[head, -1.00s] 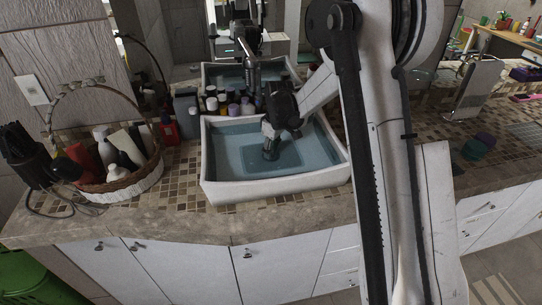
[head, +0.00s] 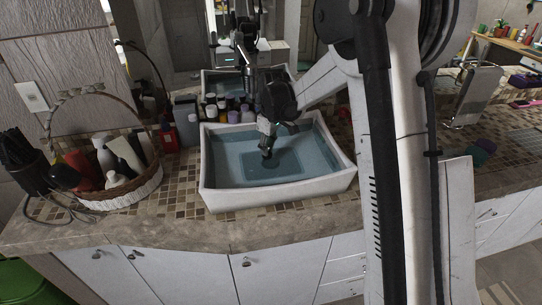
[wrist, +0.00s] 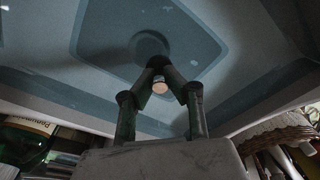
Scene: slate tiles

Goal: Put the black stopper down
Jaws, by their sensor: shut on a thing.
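A white rectangular sink (head: 285,194) with a blue-grey inside stands on the tiled counter. My gripper (head: 266,151) points down into it, over the basin floor. In the wrist view my gripper (wrist: 159,68) has its two fingers closed in on a small dark piece, the black stopper (wrist: 158,61), at the fingertips. A small pale round face shows between the fingers just behind it. A dark round patch lies on the basin floor beyond the fingertips; I cannot tell if it is the drain or a shadow. Whether the stopper touches the floor is unclear.
A wicker basket (head: 131,196) with bottles stands left of the sink. Several small bottles and jars (head: 232,112) line the sink's back edge. A red bottle (head: 169,137) stands at the back left.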

